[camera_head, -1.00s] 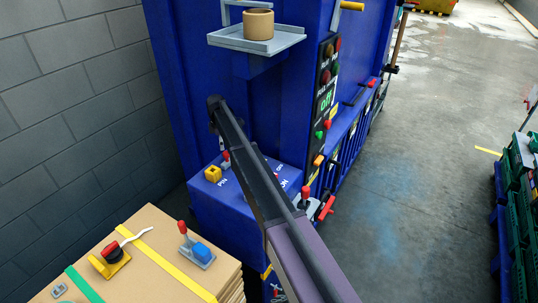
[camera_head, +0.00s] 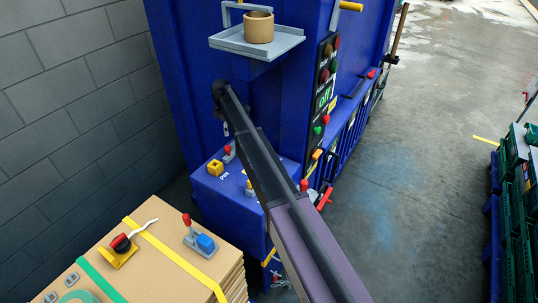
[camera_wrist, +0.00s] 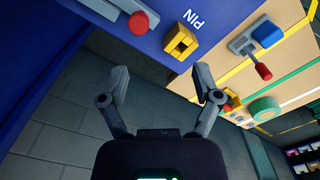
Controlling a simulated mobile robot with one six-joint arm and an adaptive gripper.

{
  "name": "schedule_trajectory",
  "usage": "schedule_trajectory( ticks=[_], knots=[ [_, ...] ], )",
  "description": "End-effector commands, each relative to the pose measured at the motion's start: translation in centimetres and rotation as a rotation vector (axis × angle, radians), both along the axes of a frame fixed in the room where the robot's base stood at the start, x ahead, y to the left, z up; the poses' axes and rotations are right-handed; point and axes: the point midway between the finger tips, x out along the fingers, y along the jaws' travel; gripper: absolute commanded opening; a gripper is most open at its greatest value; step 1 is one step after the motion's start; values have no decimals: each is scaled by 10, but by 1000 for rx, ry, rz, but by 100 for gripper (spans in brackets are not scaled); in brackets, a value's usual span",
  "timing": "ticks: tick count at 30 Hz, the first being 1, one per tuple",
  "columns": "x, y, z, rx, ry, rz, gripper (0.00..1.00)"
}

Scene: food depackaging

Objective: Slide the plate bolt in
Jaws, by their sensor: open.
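I cannot tell for sure which part is the plate bolt. A grey bolt with a red knob (camera_head: 228,152) sits on the blue ledge (camera_head: 205,195) of the machine. Its red knob also shows at the top of the wrist view (camera_wrist: 139,22), beside a yellow block (camera_wrist: 181,40) near the word PIN. My gripper (camera_wrist: 160,74) is open and empty, its two fingers spread below the ledge parts in the wrist picture, touching none of them. In the head view my arm crosses in front of the ledge and hides part of it.
A cardboard stack (camera_head: 150,270) carries a red-handled clamp with a blue block (camera_head: 206,243), a red-and-yellow tool (camera_head: 121,248) and a green tape roll (camera_wrist: 264,108). A grey shelf with a tan cup (camera_head: 258,28) juts out above. Control buttons (camera_head: 325,75) line the machine's edge.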

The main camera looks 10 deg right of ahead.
Motion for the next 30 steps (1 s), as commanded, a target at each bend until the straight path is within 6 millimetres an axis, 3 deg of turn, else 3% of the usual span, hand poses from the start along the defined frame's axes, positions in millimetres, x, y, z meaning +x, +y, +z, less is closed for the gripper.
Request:
schedule_trajectory(
  ticks=[30],
  knots=[
    [-106, -100, 0, 10, -18, -487, 82]
  ],
)
